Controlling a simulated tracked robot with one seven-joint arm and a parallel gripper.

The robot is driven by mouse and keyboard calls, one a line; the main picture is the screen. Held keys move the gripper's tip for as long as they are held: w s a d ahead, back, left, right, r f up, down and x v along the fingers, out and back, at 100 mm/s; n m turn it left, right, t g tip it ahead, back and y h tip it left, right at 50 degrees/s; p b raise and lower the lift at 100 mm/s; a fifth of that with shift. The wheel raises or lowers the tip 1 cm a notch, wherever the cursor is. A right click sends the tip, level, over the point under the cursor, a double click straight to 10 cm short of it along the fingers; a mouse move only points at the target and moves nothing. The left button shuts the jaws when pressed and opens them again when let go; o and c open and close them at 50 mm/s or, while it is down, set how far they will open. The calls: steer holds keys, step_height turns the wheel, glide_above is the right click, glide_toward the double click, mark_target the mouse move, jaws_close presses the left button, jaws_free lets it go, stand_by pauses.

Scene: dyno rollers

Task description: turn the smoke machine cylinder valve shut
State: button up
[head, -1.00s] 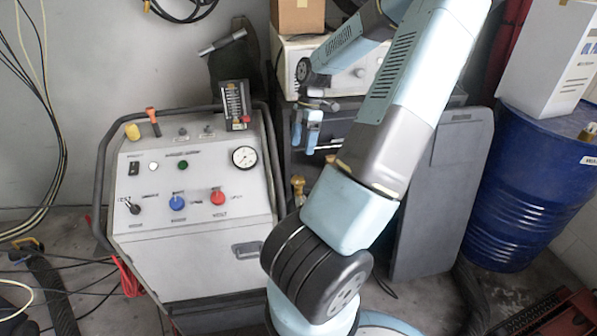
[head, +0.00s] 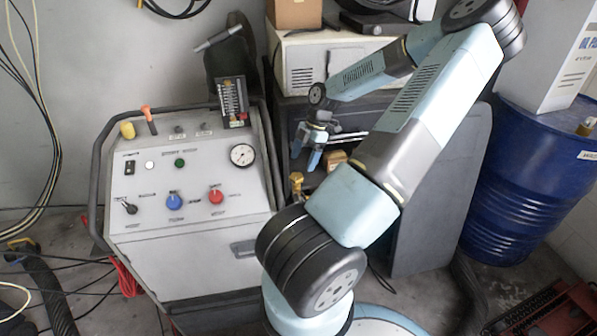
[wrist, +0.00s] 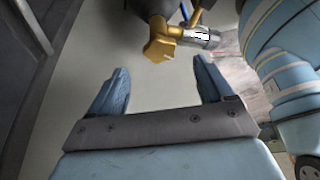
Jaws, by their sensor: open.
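The brass cylinder valve (head: 297,183) stands just right of the smoke machine (head: 200,200), below my gripper (head: 306,156) in the head view. In the wrist view the brass valve (wrist: 160,44) shows a faceted yellow end just beyond the gap between the fingers, with a silver fitting to its right. My gripper (wrist: 161,72) is open and empty, its two blue fingers spread apart. The valve appears apart from both fingers. The cylinder body below the valve is mostly hidden in the head view.
A dark shelf (head: 290,110) with a white box unit (head: 305,65) stands behind my gripper. A grey panel (head: 450,200) and a blue drum (head: 525,185) are at the right. Cables and a hose (head: 50,290) lie on the floor at the left.

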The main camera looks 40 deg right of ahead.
mark_target(297, 176)
steer(key=shift+x, duration=2.75)
steer(key=c, duration=1)
steer(key=shift+c, duration=0.2)
